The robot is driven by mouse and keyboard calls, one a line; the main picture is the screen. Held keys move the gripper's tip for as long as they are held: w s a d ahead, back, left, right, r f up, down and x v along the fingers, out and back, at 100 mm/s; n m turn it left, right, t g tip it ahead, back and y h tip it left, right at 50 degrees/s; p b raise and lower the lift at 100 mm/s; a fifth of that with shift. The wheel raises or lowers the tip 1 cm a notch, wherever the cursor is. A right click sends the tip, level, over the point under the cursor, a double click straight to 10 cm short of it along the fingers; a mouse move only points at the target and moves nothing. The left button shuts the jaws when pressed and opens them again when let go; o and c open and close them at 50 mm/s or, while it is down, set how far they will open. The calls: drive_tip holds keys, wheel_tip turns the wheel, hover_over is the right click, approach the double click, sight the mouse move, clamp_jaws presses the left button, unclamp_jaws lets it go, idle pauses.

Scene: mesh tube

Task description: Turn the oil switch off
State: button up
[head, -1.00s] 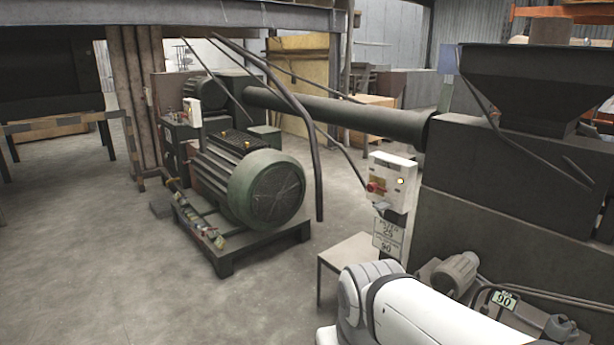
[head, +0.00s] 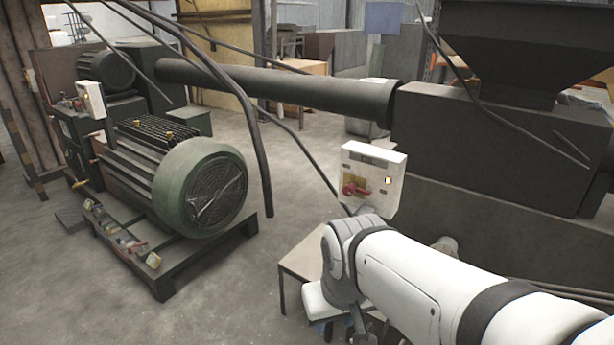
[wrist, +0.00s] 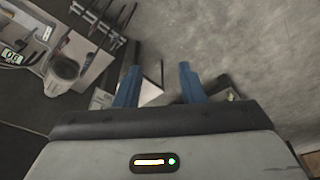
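A white switch box (head: 384,160) faces me near the middle of the head view, in front of the dark machine. It has a dark label along its top, too small to read surely, a red rotary knob (head: 352,189) at its lower left and a lit yellowish lamp (head: 388,180) at its right. My white arm crosses the lower right, just below the box. My gripper (wrist: 160,84) shows two blue fingers spread apart with nothing between them in the wrist view. It points down at the floor area, and the switch box is not clear there.
A green motor (head: 200,190) on a dark skid stands at left, with a smaller white box (head: 92,99) behind it. A thick pipe (head: 280,88) and hanging cables (head: 255,160) cross the middle. A low table (head: 300,262) stands below the switch box. Floor (head: 60,290) at lower left is clear.

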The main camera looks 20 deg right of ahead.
drive_tip(key=shift+o, duration=0.3)
drive_tip(key=shift+a, duration=0.2)
drive_tip(key=shift+o, duration=0.8)
drive_tip(key=shift+w+d+f, duration=0.1)
drive_tip(key=shift+w+f, duration=0.05)
drive_tip(key=shift+o, duration=1.2)
drive_tip(key=w+d+f+h+b, duration=0.2)
drive_tip(key=w+d+h+b, duration=0.1)
drive_tip(key=w+d+b, duration=0.2)
drive_tip(key=shift+w+d+f+n, duration=0.35)
drive_tip(key=shift+w+d, duration=0.1)
drive_tip(key=shift+d, duration=0.45)
drive_tip(key=n+t+h+b, duration=0.5)
drive_tip(key=t+h+b, duration=0.5)
drive_tip(key=b, duration=0.5)
approach(347, 192)
drive_tip(key=w+d+g+h, duration=0.1)
drive_tip(key=w+d, duration=0.1)
drive_tip(key=w, duration=0.1)
drive_tip(key=shift+m, duration=0.25)
drive_tip(key=x, duration=0.7)
drive_tip(key=shift+w+d, duration=0.2)
drive_tip(key=shift+d, duration=0.1)
drive_tip(key=shift+c, duration=0.5)
